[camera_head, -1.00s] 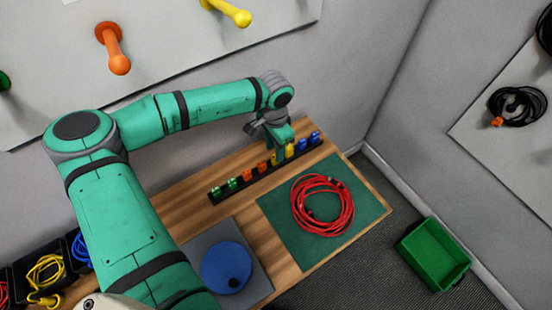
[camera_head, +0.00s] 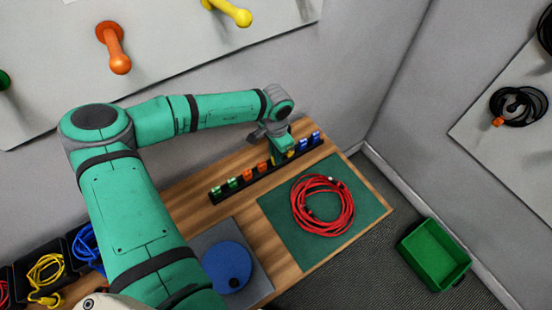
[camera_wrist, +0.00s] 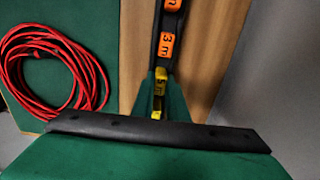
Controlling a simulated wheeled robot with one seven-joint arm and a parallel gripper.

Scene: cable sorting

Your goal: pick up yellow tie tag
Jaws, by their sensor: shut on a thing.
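A yellow tie tag (camera_wrist: 161,80) with black writing sits in the black tag rack (camera_head: 215,198) on the wooden bench. In the wrist view it shows between the two green fingers of my gripper (camera_wrist: 160,92), with more yellow just below it. My gripper (camera_head: 284,150) is shut on the yellow tag at the rack, and in the head view it hides most of the yellow. I cannot tell whether the tag is still seated or slightly lifted.
Orange tags (camera_head: 249,175) and green tags (camera_head: 217,191) stand left of my gripper in the rack, blue tags (camera_head: 305,145) right of it. A red cable coil (camera_head: 322,205) lies on a green mat (camera_head: 290,248). A green bin (camera_head: 433,254) stands on the floor at right.

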